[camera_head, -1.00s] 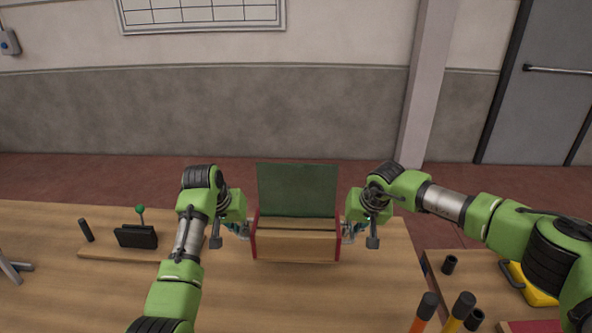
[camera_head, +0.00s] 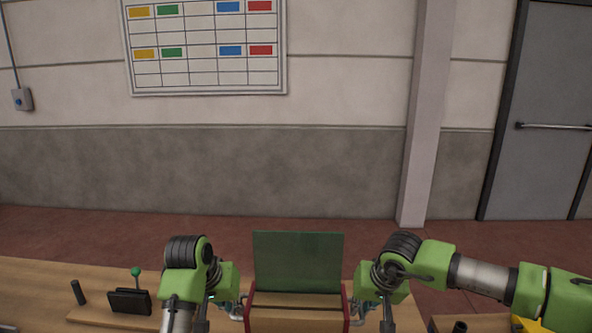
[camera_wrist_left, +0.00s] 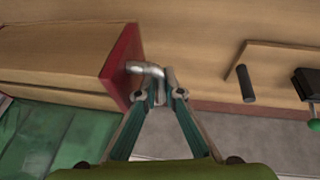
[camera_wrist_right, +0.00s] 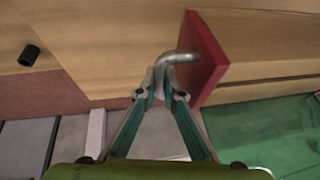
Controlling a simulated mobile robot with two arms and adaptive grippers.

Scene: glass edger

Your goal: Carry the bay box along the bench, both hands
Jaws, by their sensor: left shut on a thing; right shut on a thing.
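The bay box (camera_head: 296,324) is wooden with red end plates, and a green, glass-like pane (camera_head: 298,262) stands upright in it. Its lower part is cut off by the bottom edge of the head view. My left gripper (camera_head: 240,308) is shut on the bent metal handle (camera_wrist_left: 150,69) of the left red end (camera_wrist_left: 122,62). My right gripper (camera_head: 358,308) is shut on the matching handle (camera_wrist_right: 180,58) of the right red end (camera_wrist_right: 207,58). The box looks about level between both hands. I cannot tell whether its underside touches the bench.
The wooden bench (camera_head: 40,290) shows a board on the left with a dark peg (camera_head: 78,292) and a black block (camera_head: 130,301) beside a green knob (camera_head: 136,272). A second surface with a dark cylinder (camera_head: 460,327) and a yellow thing (camera_head: 530,325) lies right.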

